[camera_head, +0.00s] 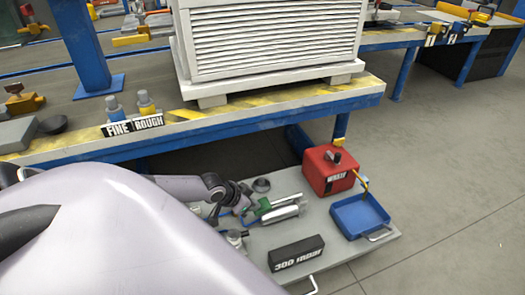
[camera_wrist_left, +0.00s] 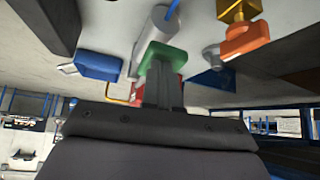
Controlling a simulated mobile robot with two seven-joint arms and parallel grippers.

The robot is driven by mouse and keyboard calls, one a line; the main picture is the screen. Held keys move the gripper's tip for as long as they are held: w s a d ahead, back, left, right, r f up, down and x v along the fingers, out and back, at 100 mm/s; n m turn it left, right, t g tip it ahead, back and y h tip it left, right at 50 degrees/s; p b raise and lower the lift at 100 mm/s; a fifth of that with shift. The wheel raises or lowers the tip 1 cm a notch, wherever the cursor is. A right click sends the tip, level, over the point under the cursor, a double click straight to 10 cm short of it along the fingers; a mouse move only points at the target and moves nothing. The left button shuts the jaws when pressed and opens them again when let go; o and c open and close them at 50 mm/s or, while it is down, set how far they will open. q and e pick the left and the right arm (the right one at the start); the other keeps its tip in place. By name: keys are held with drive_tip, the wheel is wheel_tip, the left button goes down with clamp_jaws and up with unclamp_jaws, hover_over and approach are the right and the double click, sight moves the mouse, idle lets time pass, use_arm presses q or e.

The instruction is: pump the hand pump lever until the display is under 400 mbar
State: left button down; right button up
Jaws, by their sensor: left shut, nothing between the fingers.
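The hand pump, with a silver cylinder (camera_head: 281,214) and a green part (camera_head: 264,206), lies on a grey tray-like board (camera_head: 345,262). A thin silver lever-like rod (camera_head: 291,198) runs beside it. The black display box (camera_head: 296,253) shows white text that seems to read 300 mbar; the text is small. My left gripper (camera_head: 243,207) is shut and empty, close to the green part. In the left wrist view the shut fingers (camera_wrist_left: 162,84) point at the green part (camera_wrist_left: 165,56), with the silver cylinder (camera_wrist_left: 155,32) beyond. I cannot tell whether they touch. My right gripper is not in view.
A red box (camera_head: 328,170) and a blue tray (camera_head: 359,216) stand on the board's right side. Above is a bench with a yellow-striped edge (camera_head: 270,108), a white louvred unit (camera_head: 275,40) and FINE and ROUGH labels (camera_head: 133,126). Open floor (camera_head: 450,190) lies right.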

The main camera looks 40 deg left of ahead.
use_arm(q)
drive_tip(key=shift+s+a+r+p, duration=0.1)
drive_tip(key=shift+s+a+p, duration=0.1)
drive_tip(key=shift+s, duration=0.25)
drive_tip(key=shift+s+a+r+p, duration=0.1)
drive_tip(key=shift+s+p, duration=0.05)
drive_tip(key=shift+s, duration=0.3)
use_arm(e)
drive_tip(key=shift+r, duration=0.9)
use_arm(q)
drive_tip(key=d+p+v, duration=0.1)
drive_tip(key=p+v, duration=0.4)
drive_tip(key=v, duration=0.2)
drive_tip(key=shift+a, duration=0.45)
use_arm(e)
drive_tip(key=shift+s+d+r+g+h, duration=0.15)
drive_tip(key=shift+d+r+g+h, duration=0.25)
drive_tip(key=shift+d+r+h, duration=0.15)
use_arm(q)
drive_tip(key=shift+r, duration=0.1)
